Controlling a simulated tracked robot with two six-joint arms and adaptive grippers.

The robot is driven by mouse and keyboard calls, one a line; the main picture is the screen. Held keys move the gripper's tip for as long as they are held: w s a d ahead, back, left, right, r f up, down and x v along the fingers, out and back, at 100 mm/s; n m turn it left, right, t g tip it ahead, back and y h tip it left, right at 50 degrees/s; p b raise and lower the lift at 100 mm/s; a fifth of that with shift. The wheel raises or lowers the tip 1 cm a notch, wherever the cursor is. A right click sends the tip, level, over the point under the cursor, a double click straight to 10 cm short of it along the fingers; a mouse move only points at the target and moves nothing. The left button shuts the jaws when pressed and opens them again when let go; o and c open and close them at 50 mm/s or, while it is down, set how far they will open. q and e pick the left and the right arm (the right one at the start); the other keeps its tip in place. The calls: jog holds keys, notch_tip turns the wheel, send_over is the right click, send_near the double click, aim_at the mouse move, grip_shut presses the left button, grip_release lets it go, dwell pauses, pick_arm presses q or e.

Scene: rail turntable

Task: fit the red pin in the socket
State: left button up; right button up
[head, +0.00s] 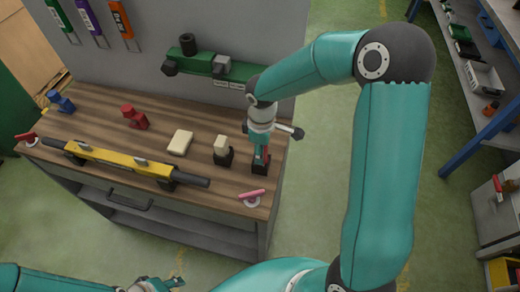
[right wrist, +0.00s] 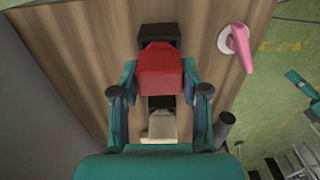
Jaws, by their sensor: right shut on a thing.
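The red pin (right wrist: 160,72) sits between the fingers of my right gripper (right wrist: 160,92) in the right wrist view; the gripper is shut on it. In the head view my right gripper (head: 261,150) points down at the right end of the bench, and a little of the red pin shows there. A black block (head: 260,168), apparently the socket, stands directly below; in the wrist view its dark top (right wrist: 158,30) shows beyond the pin. Whether the pin is inside or just above it is hidden. My left gripper (head: 150,285) is partly cut off at the bottom edge.
A cream-topped black block (head: 222,152) stands close left of my right gripper. A pink handle (head: 252,195) lies near the front edge. A yellow bar (head: 120,162), a cream block (head: 180,142), a red piece (head: 134,117) and a blue piece (head: 61,101) occupy the left. A green fixture (head: 210,63) is behind.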

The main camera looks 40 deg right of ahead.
jog(key=o, duration=0.6)
jog(key=c, duration=0.5)
jog(key=shift+c, duration=0.2)
jog(key=shift+r+p, duration=0.5)
jog(key=shift+r, duration=0.25)
jog(key=shift+r+p, duration=2.15)
jog(key=shift+r, duration=0.85)
jog(key=shift+r, duration=0.15)
jog(key=shift+r+p, duration=1.05)
jog(key=shift+r, duration=0.2)
jog(key=shift+r+p, duration=0.55)
jog(key=shift+r, duration=0.55)
